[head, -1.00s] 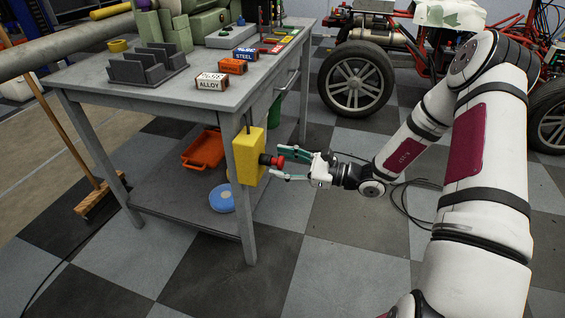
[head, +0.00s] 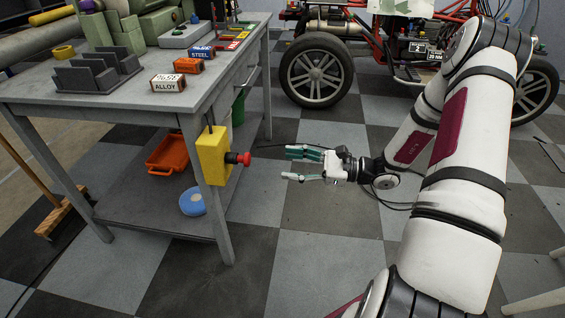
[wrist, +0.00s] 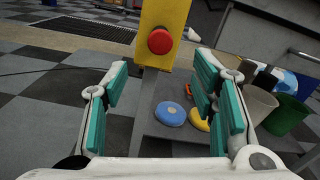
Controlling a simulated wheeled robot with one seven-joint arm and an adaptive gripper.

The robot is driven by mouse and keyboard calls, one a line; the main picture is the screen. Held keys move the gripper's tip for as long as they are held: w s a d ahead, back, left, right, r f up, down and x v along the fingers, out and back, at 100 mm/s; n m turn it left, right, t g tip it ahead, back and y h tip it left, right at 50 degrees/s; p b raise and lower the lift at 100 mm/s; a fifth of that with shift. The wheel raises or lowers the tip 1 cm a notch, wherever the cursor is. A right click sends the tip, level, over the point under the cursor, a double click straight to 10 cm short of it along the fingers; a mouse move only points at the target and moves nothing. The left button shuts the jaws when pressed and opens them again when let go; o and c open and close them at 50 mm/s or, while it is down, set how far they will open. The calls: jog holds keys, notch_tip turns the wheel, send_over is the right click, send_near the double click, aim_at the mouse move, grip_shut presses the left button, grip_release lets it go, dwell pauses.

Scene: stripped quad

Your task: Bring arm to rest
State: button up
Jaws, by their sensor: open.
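My gripper (head: 288,165) is open and empty, with teal finger pads, to the right of the workbench in the head view. In the wrist view my gripper (wrist: 160,98) has its fingers spread wide. Beyond them is a yellow box with a red mushroom button (wrist: 160,41). In the head view the yellow box (head: 211,155) is on the bench's front right leg, and its red button (head: 245,159) points toward my gripper. A clear gap lies between the fingertips and the button. My white arm reaches in from the right.
The grey workbench (head: 120,108) carries labelled blocks and a dark rack. An orange tray (head: 168,154) and a blue disc (head: 192,201) lie on its lower shelf. A wheeled vehicle frame (head: 318,70) stands behind my arm. Checkered floor (head: 330,235) is open below my gripper.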

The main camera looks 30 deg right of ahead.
dwell(0.5)
jog(key=s+a+r+n+g+h, duration=0.4)
jog(key=s+a+r+n+g, duration=0.9)
jog(key=s+a+r, duration=0.2)
jog(key=s+d+r+n+t+h, duration=0.1)
jog(key=s+d+r+n+h, duration=0.1)
jog(key=s+n+h, duration=0.5)
jog(key=s+d+r+n+t+h, duration=0.1)
jog(key=s+d+r+n+h, duration=0.15)
jog(key=s, duration=0.85)
notch_tip(320, 180, up, 33)
jog(key=t+h+p, duration=0.1)
jog(key=t+p, duration=0.3)
jog(key=p, duration=2.7)
jog(key=shift+s+t, duration=0.3)
jog(key=shift+d, duration=0.15)
